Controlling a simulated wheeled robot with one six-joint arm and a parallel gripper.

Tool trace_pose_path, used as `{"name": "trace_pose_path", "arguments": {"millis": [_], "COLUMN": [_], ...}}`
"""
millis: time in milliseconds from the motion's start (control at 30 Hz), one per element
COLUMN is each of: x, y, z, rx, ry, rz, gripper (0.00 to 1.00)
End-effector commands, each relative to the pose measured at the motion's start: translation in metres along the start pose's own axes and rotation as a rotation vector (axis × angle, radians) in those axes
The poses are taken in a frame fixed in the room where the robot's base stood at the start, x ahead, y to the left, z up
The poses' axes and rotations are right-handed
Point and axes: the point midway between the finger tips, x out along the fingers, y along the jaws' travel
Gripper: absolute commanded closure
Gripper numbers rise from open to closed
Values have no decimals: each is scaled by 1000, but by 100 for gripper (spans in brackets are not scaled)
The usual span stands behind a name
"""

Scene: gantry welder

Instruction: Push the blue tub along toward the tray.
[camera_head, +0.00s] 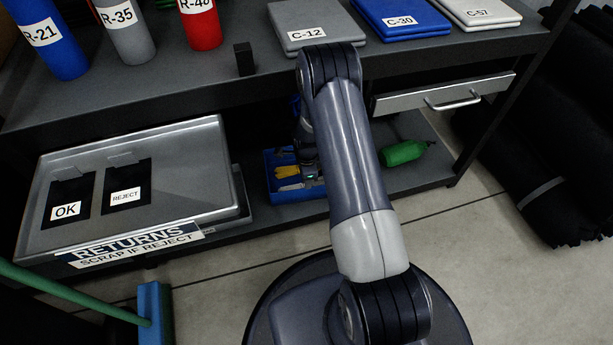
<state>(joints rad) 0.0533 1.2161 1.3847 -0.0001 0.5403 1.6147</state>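The blue tub (283,190) sits on the lower shelf under the bench, with yellow and grey items inside. The metal tray (215,165) stands to its left, with a "RETURNS / SCRAP IF REJECT" label on its front edge. My arm reaches down under the bench, and my gripper (309,175) is small and dark at the right side of the tub. The arm hides part of the tub's right side. I cannot tell whether the gripper touches the tub, and its fingers are too small and dark to read.
Black holders marked OK (84,191) and REJECT (141,170) are on the tray. A green bottle-like object (404,153) lies on the shelf right of my arm. A drawer (440,96) hangs above it. The bench top (270,75) overhangs the shelf. A blue-headed broom (155,305) stands front left.

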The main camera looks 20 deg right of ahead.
Motion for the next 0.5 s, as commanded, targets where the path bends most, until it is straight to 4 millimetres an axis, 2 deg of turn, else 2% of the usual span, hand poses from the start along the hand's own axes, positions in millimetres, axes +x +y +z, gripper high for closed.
{"name": "trace_pose_path", "arguments": {"millis": [300,500], "x": [60,88], "y": [1,0], "z": [0,0], "rx": [-1,-1], "ry": [0,0], "rz": [3,1], "gripper": [71,71]}}
